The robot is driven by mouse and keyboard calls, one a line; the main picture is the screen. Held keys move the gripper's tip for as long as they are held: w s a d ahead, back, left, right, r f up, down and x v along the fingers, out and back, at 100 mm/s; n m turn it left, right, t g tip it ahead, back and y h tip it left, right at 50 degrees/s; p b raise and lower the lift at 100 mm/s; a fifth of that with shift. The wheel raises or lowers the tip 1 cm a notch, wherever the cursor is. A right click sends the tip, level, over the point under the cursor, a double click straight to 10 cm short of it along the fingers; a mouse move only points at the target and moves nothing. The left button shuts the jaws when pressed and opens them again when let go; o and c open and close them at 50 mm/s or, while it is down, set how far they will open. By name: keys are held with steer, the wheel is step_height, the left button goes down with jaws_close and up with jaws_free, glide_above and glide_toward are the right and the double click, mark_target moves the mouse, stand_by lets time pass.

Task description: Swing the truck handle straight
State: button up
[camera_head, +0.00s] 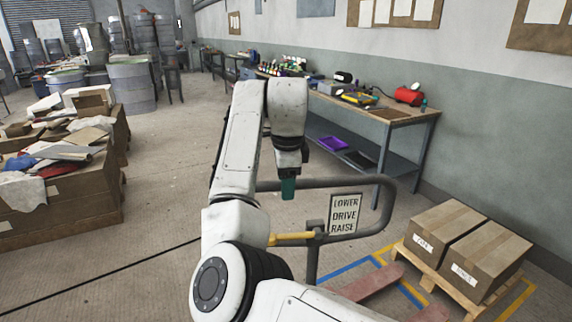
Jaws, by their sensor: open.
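The truck handle (385,187) is a dark grey tube loop on an upright post. A sign reading LOWER, DRIVE, RAISE (345,214) sits inside the loop, and a yellow lever (292,238) sticks out to the left beside it. My gripper (288,188), with teal fingers, points down and is open. In the picture it overlaps the left part of the loop's upper bar; I cannot tell whether it touches the bar. My arm hides part of the truck's lower left side.
Red forks (372,283) reach toward a wooden pallet (437,268) with two cardboard boxes (482,260). Blue and yellow floor lines surround them. A workbench (395,117) stands along the right wall. A cluttered crate (62,212) is at left; the floor between is open.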

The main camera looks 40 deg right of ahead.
steer(key=shift+w+f, duration=0.1)
steer(key=shift+f, duration=0.8)
jaws_close()
stand_by(0.9)
